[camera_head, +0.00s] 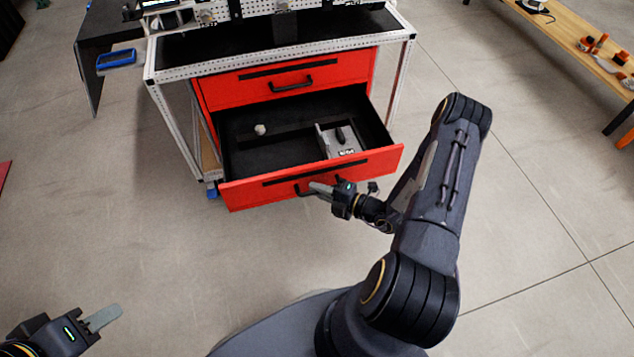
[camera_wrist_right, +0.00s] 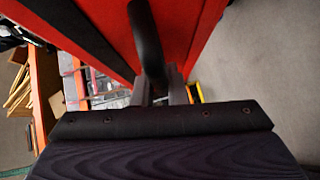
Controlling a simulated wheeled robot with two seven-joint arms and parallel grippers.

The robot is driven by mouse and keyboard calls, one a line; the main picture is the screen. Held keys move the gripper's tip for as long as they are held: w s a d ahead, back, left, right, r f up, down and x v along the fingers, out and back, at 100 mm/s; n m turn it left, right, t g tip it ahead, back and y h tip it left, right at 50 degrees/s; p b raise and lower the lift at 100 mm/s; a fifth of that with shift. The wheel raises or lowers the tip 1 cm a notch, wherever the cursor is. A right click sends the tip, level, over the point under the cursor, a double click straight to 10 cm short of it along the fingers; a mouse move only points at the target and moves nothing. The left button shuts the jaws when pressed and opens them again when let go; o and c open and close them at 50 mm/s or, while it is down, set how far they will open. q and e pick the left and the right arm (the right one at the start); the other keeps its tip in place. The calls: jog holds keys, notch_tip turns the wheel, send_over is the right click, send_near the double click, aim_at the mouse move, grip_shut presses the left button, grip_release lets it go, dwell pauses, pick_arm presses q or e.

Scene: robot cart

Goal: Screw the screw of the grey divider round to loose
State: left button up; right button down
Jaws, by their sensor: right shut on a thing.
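A grey divider (camera_head: 323,142) stands in the open lower red drawer (camera_head: 235,194), right of the drawer's middle. Its screw is too small to make out. My right gripper (camera_head: 320,188) is at the front of this drawer, shut on the black drawer handle (camera_head: 303,189). The handle also shows between the fingers in the right wrist view (camera_wrist_right: 148,40). My left gripper (camera_head: 103,318) is at the lower left over the floor, apart from everything; its fingers overlap from this angle, so its opening is unclear.
A small pale round object (camera_head: 260,129) lies in the drawer's left part. The upper red drawer (camera_head: 340,71) is shut below the cart's black top (camera_head: 240,48). A wooden bench (camera_head: 567,25) stands at the far right. The floor before the cart is clear.

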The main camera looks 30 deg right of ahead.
jog(key=shift+s+a, duration=0.2)
jog(key=shift+s, duration=0.4)
jog(key=c, duration=1.5)
grip_release()
jog(key=shift+s, duration=0.1)
jog(key=shift+o, duration=0.2)
jog(key=shift+d, duration=0.1)
jog(key=p+v, duration=0.2)
jog(key=v, duration=0.5)
jog(key=shift+s+d, duration=0.2)
jog(key=shift+s, duration=0.15)
